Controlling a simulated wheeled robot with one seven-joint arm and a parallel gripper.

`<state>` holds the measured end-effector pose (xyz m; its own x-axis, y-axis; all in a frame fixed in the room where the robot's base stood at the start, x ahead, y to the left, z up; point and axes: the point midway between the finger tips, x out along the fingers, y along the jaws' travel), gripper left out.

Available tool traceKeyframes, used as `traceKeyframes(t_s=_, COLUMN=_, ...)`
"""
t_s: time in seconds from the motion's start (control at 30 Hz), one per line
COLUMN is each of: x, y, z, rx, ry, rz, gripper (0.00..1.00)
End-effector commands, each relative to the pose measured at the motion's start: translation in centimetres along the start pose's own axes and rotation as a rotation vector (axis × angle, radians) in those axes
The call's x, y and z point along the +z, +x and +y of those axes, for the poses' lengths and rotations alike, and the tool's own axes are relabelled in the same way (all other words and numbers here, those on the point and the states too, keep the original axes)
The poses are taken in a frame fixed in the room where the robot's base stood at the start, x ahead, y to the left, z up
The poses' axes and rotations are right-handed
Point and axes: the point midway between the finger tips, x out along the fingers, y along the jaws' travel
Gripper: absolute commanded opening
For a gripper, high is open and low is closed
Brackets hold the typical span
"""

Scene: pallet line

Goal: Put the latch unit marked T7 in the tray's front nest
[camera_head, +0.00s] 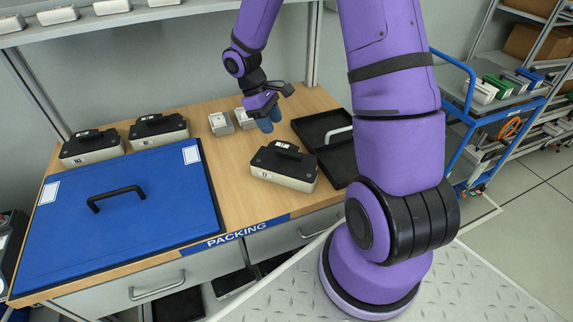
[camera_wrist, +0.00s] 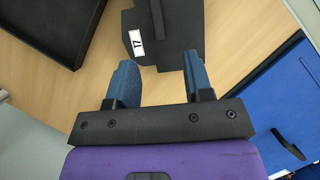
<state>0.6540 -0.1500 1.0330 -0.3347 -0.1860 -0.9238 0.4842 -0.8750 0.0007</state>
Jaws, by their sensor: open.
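The latch unit marked T7 (camera_head: 284,168) stands on the wooden table, with a pale body, black top and black handle. In the wrist view its black top (camera_wrist: 175,22) and label lie just beyond my fingertips. My gripper (camera_head: 268,119) is open and empty, above the table behind the unit; its two blue fingers (camera_wrist: 160,62) are spread apart and do not hold the unit. The black tray (camera_head: 331,156) lies right of the unit, partly hidden by my arm. The tray's edge also shows in the wrist view (camera_wrist: 72,58). Its nests cannot be told apart clearly.
A blue panel (camera_head: 130,220) with a black handle covers the table's left side. Two similar latch units (camera_head: 92,148) stand behind it. Small pale boxes (camera_head: 221,124) stand at the back middle. A shelf (camera_head: 150,14) runs above the table's back. A blue cart (camera_head: 470,110) stands at right.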

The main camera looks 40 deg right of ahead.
Motion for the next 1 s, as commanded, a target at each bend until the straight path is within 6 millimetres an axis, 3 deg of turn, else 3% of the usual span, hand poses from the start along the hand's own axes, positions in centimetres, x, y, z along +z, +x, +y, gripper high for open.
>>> traceKeyframes(t_s=0.3, x=0.1, y=4.4, z=0.0, rx=-0.003, ry=-0.001, rz=-0.002, gripper=0.47)
traceKeyframes(t_s=0.53, x=0.2, y=5.9, z=0.0, rx=-0.003, ry=-0.001, rz=-0.001, gripper=0.47)
traceKeyframes(t_s=0.8, x=0.5, y=9.4, z=0.3, rx=-0.002, ry=-0.001, rz=-0.002, gripper=0.47)
traceKeyframes(t_s=1.0, x=0.5, y=10.3, z=0.3, rx=0.000, ry=0.001, rz=0.002, gripper=0.47)
